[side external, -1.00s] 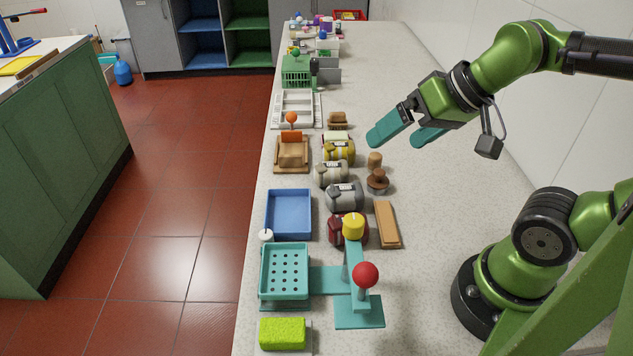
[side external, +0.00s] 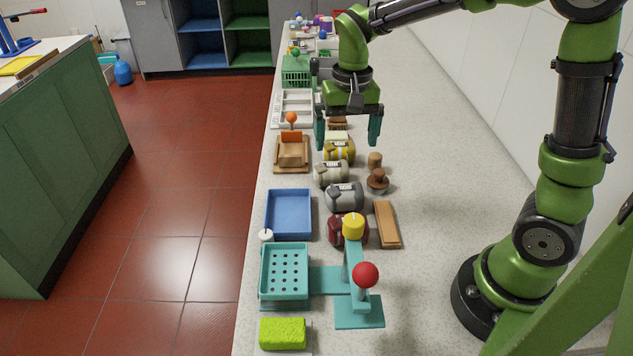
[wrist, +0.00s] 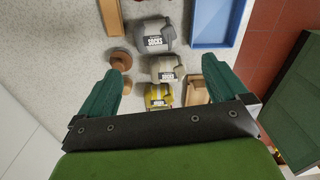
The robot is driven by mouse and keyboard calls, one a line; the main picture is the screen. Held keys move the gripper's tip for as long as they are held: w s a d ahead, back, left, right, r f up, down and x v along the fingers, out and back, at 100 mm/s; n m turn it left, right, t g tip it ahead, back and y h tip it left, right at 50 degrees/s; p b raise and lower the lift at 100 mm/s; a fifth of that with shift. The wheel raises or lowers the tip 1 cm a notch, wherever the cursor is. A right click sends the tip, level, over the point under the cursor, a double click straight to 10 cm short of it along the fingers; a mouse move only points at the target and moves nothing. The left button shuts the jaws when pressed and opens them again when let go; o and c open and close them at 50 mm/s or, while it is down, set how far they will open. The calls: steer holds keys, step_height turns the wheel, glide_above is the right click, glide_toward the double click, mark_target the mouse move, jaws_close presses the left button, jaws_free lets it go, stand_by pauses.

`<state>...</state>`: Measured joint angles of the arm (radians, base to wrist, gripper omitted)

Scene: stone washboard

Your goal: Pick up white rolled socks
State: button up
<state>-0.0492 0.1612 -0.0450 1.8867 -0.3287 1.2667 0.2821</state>
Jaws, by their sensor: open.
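Nearer are a yellow roll (side external: 340,152), a pale grey roll (side external: 331,173), a grey roll (side external: 345,196) and a dark red roll (side external: 341,231). My gripper (side external: 347,142) is open and empty, pointing down over the far end of the row.
A blue tray (side external: 289,236), a teal perforated rack (side external: 286,262) and a red-knobbed lever (side external: 365,274) stand nearer. A wooden holder (side external: 292,153) is left of the row. Wooden pieces (side external: 377,182) and a brown block (side external: 387,224) are right. The right counter is clear.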

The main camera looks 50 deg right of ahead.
glide_toward(344, 189)
steer(key=shift+m, duration=0.4)
steer(key=f, duration=0.6)
steer(key=shift+w+a+f, duration=0.1)
steer(key=shift+a, duration=0.15)
steer(key=shift+d+f, duration=0.15)
steer(key=shift+f, duration=2.45)
steer(key=c, duration=0.9)
